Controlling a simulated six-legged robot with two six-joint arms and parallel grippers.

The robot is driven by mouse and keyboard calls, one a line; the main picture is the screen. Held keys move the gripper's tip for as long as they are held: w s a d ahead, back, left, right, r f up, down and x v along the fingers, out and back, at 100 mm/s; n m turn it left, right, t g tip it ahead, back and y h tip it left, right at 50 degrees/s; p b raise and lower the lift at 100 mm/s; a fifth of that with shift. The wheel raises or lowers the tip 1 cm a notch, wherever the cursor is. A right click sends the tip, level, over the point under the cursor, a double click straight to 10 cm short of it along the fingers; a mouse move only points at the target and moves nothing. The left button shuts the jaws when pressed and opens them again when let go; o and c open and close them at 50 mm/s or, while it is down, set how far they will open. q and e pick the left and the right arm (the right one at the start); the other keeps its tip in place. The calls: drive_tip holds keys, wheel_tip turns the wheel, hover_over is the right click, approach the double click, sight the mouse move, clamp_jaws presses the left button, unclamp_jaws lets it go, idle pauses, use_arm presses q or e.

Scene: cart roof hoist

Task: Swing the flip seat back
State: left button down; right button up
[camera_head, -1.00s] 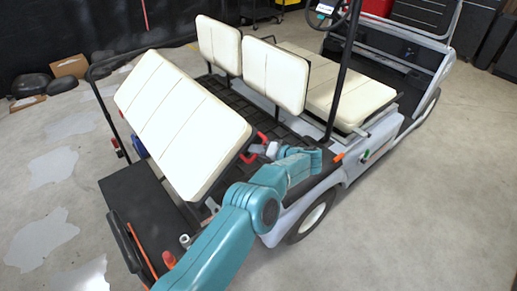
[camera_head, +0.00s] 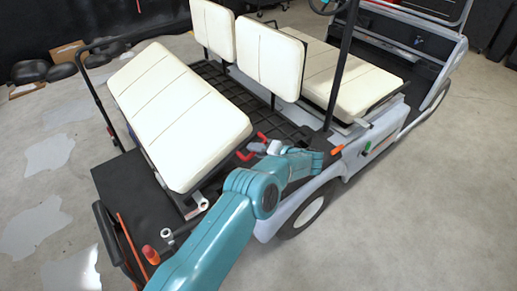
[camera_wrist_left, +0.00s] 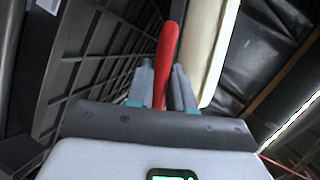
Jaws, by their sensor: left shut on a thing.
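The flip seat (camera_head: 175,110) is a cream padded cushion at the rear of the cart, tilted up at an angle in the head view. A red handle (camera_head: 246,152) shows at its near right edge. My left gripper (camera_head: 262,145) is at this handle. In the left wrist view the red handle (camera_wrist_left: 166,60) stands between the two grey fingers (camera_wrist_left: 160,88), which are shut on it. The seat's cream edge (camera_wrist_left: 212,50) is just to the right there. My right gripper is not in view.
Two cream backrests (camera_head: 270,58) stand ahead of the flip seat, with a front bench (camera_head: 345,85) beyond. A black post (camera_head: 343,65) rises near my left arm. Open concrete floor (camera_head: 430,210) is at right.

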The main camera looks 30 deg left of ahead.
use_arm(q)
drive_tip(key=shift+f, duration=0.15)
drive_tip(key=c, duration=1.4)
unclamp_jaws()
drive_tip(key=o, duration=0.3)
drive_tip(key=shift+d, duration=0.2)
drive_tip(key=b+v, duration=0.2)
drive_tip(key=v, duration=1.4)
drive_tip(key=shift+b, duration=0.3)
drive_tip(key=shift+s+a, duration=0.1)
